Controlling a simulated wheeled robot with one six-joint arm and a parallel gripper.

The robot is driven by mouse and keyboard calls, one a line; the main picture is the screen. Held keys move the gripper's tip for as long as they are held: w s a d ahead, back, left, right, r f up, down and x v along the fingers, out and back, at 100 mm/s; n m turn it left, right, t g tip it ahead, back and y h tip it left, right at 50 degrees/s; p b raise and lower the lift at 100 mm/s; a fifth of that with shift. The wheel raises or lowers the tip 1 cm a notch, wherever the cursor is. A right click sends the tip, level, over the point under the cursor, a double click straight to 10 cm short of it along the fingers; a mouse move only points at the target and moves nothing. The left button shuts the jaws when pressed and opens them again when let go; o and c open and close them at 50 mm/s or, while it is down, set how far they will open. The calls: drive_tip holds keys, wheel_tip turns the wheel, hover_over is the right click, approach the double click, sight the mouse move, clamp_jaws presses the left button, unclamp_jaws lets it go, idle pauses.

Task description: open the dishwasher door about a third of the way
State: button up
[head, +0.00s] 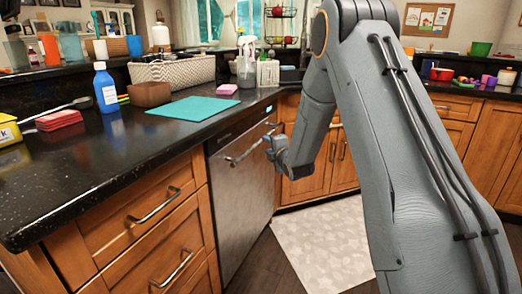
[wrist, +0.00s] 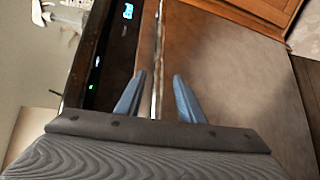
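The dishwasher door (head: 243,205) is a brushed steel panel under the dark counter at centre left; it looks shut. A bar handle (head: 245,151) crosses its upper part. My gripper (head: 273,150) is in front of the handle's right part. In the wrist view, my gripper (wrist: 157,90) has its two blue-grey fingers apart, with the handle (wrist: 158,50) running between them and a gap on each side. The steel door (wrist: 225,70) fills the right side. The dark control panel (wrist: 112,60), with a lit display, is to the left. Contact with the handle cannot be seen.
Wooden drawers (head: 150,215) stand left of the dishwasher, and cabinets (head: 315,175) lie beyond it. A pale mat (head: 325,240) covers the floor in front. The counter (head: 120,150) above holds a teal mat (head: 193,106), a blue bottle (head: 106,88) and baskets.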

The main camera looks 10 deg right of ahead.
sight(263, 141)
drive_tip(key=shift+w+a+f+n, duration=0.1)
drive_tip(key=shift+w+n, duration=0.2)
drive_tip(key=shift+w, duration=0.5)
drive_tip(key=x, duration=0.6)
drive_tip(key=shift+w+a+b, duration=0.1)
drive_tip(key=shift+w+b, duration=0.3)
clamp_jaws()
